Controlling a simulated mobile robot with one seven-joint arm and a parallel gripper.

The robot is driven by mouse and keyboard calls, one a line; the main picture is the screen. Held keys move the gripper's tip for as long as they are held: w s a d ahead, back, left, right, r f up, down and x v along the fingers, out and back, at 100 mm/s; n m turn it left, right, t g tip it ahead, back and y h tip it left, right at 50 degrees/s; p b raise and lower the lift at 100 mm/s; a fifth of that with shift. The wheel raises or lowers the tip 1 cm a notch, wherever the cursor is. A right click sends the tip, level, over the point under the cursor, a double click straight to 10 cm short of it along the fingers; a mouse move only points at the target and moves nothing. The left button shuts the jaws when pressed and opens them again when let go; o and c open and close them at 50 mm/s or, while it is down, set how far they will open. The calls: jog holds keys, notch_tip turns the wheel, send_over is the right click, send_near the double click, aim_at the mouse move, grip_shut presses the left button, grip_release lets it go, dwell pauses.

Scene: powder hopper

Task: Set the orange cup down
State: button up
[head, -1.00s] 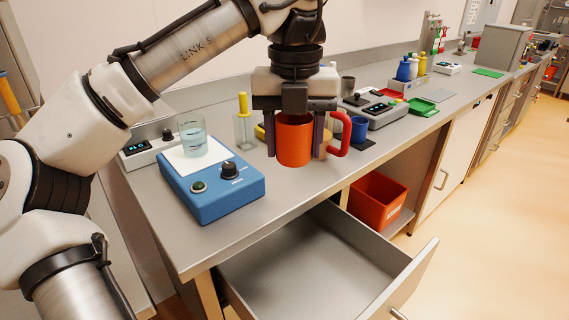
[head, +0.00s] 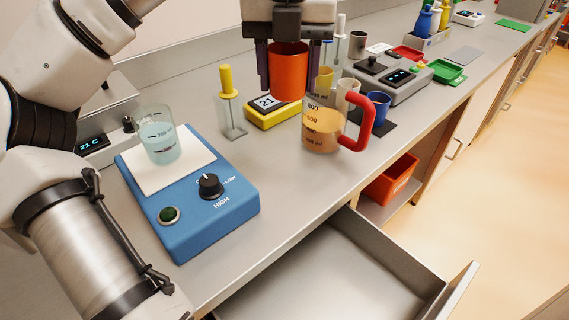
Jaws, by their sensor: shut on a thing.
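The orange cup (head: 289,75) is upright between the two dark fingers of my gripper (head: 289,68), in the upper middle of the head view. My gripper is shut on it from both sides. The cup seems to hang above the bench top (head: 270,180), in front of the yellow timer (head: 268,112), which it partly covers. Its exact height over the bench is hard to tell. A glass jug of amber liquid (head: 322,133) with a red handle stands just right of and below the cup in the picture.
A blue stirrer plate (head: 225,222) carries a beaker of pale liquid (head: 158,138). A blue mug (head: 379,108) and a scale (head: 390,82) are to the right. An open drawer (head: 345,265) juts out below. Bare bench lies in front of the jug.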

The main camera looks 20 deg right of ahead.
aim_at(287, 182)
jog(key=shift+w+f, duration=0.1)
jog(key=shift+w, duration=0.1)
notch_tip(287, 182, down, 20)
jog(key=shift+d+r+b, duration=0.1)
jog(key=shift+r+b, duration=0.05)
jog(key=shift+b, duration=1.05)
jog(key=o, duration=0.9)
jog(key=shift+o, duration=0.2)
notch_tip(287, 182, up, 12)
jog(key=shift+p, duration=0.35)
